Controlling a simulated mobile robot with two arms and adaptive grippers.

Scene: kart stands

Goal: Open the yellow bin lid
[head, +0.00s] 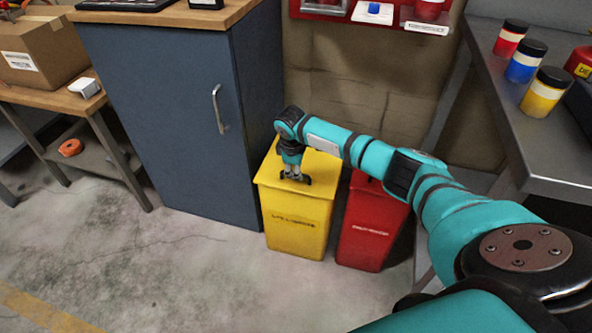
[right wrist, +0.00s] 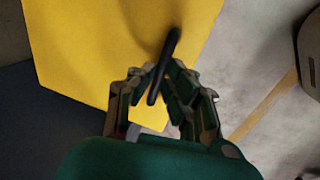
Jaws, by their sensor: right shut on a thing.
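The yellow bin (head: 295,222) stands on the floor in the head view, with dark lettering on its front. Its yellow lid (head: 318,168) lies flat on top and looks closed. My right gripper (head: 295,179) points down at the front part of the lid. In the right wrist view, the fingers of my right gripper (right wrist: 158,88) are closed around a black bar handle (right wrist: 170,48) above the yellow lid (right wrist: 90,45). My left gripper is not in view.
A red bin (head: 370,228) stands close on the right of the yellow one. A blue cabinet (head: 170,120) stands on the left. A grey metal table (head: 540,140) with several paint jars is at the right. The floor (head: 190,270) in front is clear.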

